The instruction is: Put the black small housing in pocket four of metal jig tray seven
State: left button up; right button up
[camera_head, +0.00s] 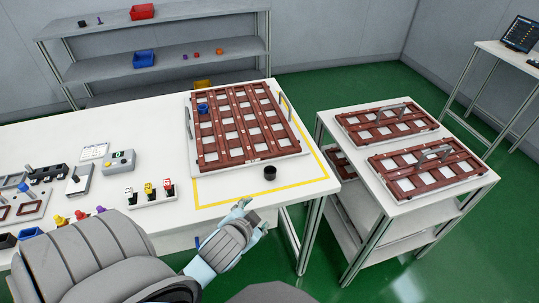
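A small black cup-shaped housing (270,173) stands on the white table inside the yellow outline, near the front right corner of a large jig tray. That tray (250,155) has a metal rim and a brown grid with pale pockets. A blue housing (203,108) sits in a pocket at its far left; the other pockets look empty. No tray or pocket number is readable. My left gripper (254,221) is in front of the table's near edge, nearer to me than the black housing and apart from it. Its finger opening is unclear. My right gripper is out of view.
A cart (345,170) at right bears two smaller jig trays with handles (387,120) (428,168). Fixtures, a control box (121,162) and small coloured parts (150,191) crowd the table's left. A shelf (165,65) with bins stands behind. A gap separates table and cart.

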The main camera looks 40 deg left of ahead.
pick_arm(q)
jog(key=w+d+r+m+t+h, duration=0.1)
jog(key=w+r+m+t, duration=0.6)
jog(key=r, duration=0.4)
jog(key=w+r+m+t+h, duration=0.2)
jog(key=w+r+m+t, duration=0.35)
jog(key=w+r, duration=0.5)
jog(key=d+r+m+h, duration=0.5)
jog(key=m+h, duration=0.2)
jog(key=m, duration=0.2)
jog(key=m+g+y, duration=0.4)
jog(key=m+g, duration=1.5)
send_near(269, 168)
jog(key=f+b, duration=0.1)
jog(key=b, duration=0.1)
jog(key=d+f+b, duration=0.1)
jog(key=b, duration=0.2)
jog(key=f+b, duration=0.1)
jog(key=b, duration=0.2)
jog(key=shift+s+d, duration=0.1)
jog(key=shift+d, duration=0.25)
jog(key=shift+y, duration=0.3)
jog(key=x, duration=0.5)
jog(key=shift+d, duration=0.3)
jog(key=c, duration=1)
